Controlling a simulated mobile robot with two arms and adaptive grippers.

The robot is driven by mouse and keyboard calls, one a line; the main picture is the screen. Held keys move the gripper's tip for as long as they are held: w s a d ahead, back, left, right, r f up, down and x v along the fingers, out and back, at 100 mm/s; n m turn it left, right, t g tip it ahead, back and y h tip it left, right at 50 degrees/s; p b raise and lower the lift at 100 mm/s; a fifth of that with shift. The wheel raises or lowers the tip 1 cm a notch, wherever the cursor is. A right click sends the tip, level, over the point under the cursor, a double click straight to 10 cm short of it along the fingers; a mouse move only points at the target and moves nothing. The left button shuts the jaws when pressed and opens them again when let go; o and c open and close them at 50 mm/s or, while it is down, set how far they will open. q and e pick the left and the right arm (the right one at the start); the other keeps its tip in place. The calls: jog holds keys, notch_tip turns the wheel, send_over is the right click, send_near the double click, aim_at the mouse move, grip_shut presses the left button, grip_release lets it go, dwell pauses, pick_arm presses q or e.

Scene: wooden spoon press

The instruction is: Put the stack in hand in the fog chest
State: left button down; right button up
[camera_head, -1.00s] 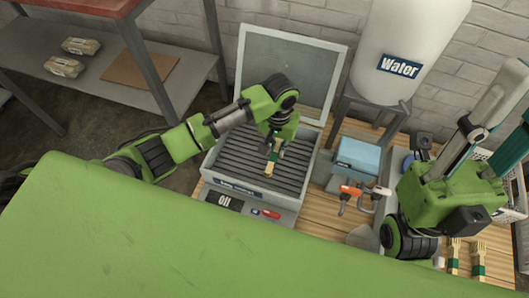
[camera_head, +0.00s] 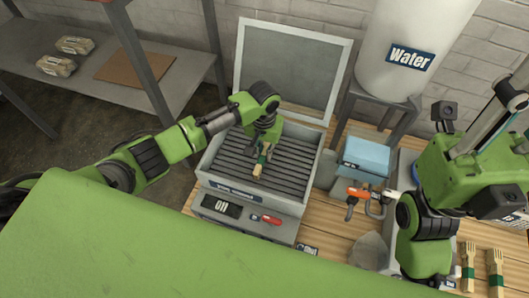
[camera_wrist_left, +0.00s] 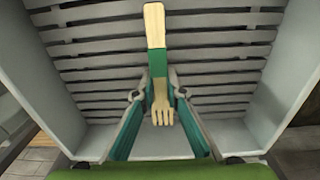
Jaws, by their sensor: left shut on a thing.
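The fog chest is an open grey box (camera_head: 208,168) with a slatted floor, and its framed lid (camera_head: 292,70) stands raised at the back. My left gripper (camera_head: 263,150) reaches inside the chest from above. It is shut on a stack of wooden forks (camera_head: 258,170) with a green band, which also shows in the left wrist view (camera_wrist_left: 154,25). The tines lie between the fingers and the handle points away over the slats. I cannot tell whether the stack touches the slats. My right gripper (camera_head: 503,105) is at the right, its finger state unclear.
A control panel (camera_head: 240,212) with a red switch fronts the chest. Right of it are a blue box (camera_head: 365,158) and an orange-handled tool (camera_head: 358,195). Banded wooden forks (camera_head: 495,270) lie at the lower right. A white water tank (camera_head: 410,35) stands behind.

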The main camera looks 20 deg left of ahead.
pick_arm(q)
jog(key=c, duration=2.1)
grip_release()
jog(key=shift+f, duration=0.15)
